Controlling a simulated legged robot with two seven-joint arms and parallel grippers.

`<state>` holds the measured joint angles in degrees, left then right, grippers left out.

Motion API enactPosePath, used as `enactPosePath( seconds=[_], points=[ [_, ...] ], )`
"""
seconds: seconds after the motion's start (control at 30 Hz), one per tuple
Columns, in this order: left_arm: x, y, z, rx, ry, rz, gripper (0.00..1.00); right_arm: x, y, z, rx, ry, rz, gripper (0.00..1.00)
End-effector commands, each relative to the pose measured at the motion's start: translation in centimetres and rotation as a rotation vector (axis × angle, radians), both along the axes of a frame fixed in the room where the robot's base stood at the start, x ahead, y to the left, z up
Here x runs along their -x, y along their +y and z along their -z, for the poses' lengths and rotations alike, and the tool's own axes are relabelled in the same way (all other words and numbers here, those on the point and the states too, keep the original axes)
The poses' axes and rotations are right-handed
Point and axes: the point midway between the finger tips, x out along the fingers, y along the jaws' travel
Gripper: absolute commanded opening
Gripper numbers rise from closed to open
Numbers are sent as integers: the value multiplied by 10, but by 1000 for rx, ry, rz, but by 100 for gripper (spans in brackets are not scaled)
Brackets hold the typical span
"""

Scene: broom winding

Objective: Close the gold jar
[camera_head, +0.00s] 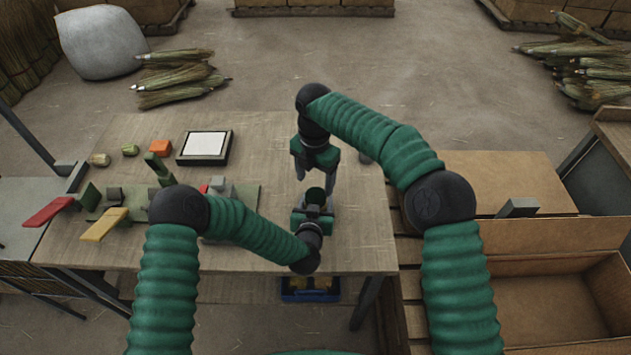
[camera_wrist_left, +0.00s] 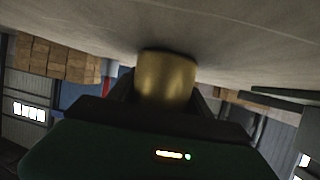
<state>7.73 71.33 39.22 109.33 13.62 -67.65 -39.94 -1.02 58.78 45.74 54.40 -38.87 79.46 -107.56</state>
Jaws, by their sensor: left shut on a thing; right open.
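The gold jar (camera_wrist_left: 166,78) shows as a plain gold cylinder in the left wrist view. My left gripper (camera_wrist_left: 164,98) is shut on it, with dark fingers on both sides. In the head view my left gripper (camera_head: 314,208) is over the right part of the table, and the jar is mostly hidden by it. My right gripper (camera_head: 316,174) is open, pointing down just behind and above the left one. I cannot make out a lid in either view.
The wooden table (camera_head: 350,235) is bare at its right. A white pad in a black frame (camera_head: 204,144), an orange block (camera_head: 160,147) and red (camera_head: 48,212) and yellow (camera_head: 104,224) levers are at the left. An open cardboard box (camera_head: 545,310) stands at lower right.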

Motion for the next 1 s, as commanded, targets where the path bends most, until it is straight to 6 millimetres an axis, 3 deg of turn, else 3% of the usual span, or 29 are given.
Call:
enactPosePath(
  seconds=[0.17, 0.47, 0.57, 1.0],
  points=[
    [0, 0, -1, 0, -2, 0, 0, 0, -1, -26, -2, 0, -207, 69],
    [0, 0, -1, 0, -2, 0, 0, 0, -1, -26, 1, 2, -221, 69],
    [0, 0, -1, 0, -2, 0, 0, 0, -1, -19, 0, 2, -220, 69],
    [0, 0, -1, 0, -2, 0, 0, 0, -1, 47, 0, 1, -218, 69]
  ],
)
